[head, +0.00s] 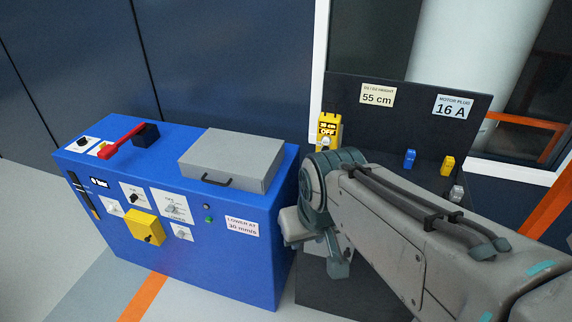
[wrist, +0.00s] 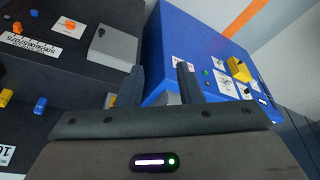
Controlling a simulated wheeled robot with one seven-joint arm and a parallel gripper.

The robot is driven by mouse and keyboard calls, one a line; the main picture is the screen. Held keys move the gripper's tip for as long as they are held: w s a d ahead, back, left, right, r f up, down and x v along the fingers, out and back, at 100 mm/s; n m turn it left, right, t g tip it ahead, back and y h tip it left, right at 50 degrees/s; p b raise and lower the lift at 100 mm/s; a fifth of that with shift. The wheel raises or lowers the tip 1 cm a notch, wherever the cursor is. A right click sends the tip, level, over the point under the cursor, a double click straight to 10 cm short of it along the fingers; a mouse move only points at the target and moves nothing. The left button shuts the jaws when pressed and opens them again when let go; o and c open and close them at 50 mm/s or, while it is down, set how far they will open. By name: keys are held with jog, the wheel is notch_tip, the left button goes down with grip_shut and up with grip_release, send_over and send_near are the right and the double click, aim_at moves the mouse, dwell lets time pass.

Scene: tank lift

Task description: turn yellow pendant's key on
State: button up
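The yellow pendant (head: 328,132) stands upright at the left end of the dark console in the head view. Its small display seems to read "30 cm" and "OFF". Its lower part and key are too small or hidden behind my arm to make out. My gripper (wrist: 160,72) shows in the wrist view with two dark fingers apart and nothing held between them. In the head view my arm hides most of the gripper, beside the blue cabinet's right side. A small yellow patch (wrist: 111,100) shows left of the fingers in the wrist view; I cannot tell what it is.
The blue cabinet (head: 208,258) carries a red lever (head: 120,138), a grey lidded box (head: 232,160) and a yellow block (head: 145,227). The console's back panel (head: 420,118) bears signs. Blue (head: 409,158) and yellow (head: 447,165) plugs stand on the console. Floor is clear at left.

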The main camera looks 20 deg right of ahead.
jog(key=w+f+t+b, duration=0.5)
jog(key=w+f+b, duration=0.1)
jog(key=w+b, duration=0.3)
jog(key=w+f+t+b, duration=0.4)
jog(key=w+f+b, duration=0.3)
jog(key=w+b, duration=0.3)
jog(key=w+d+f+m+t+h+b, duration=0.2)
jog(key=d+f+m+t+h+b, duration=0.25)
jog(key=b, duration=0.55)
jog(key=w+d+f+m+t+h+b, duration=0.2)
jog(key=w+d+f+h+b, duration=0.1)
jog(key=d+h+b, duration=0.45)
jog(key=x, duration=0.4)
jog(key=b+x, duration=0.1)
jog(key=x, duration=0.3)
jog(key=b+x, duration=0.1)
jog(key=x, duration=0.3)
jog(key=shift+w+a+r, duration=0.2)
jog(key=shift+w+a, duration=0.05)
jog(key=shift+w, duration=0.05)
grip_shut()
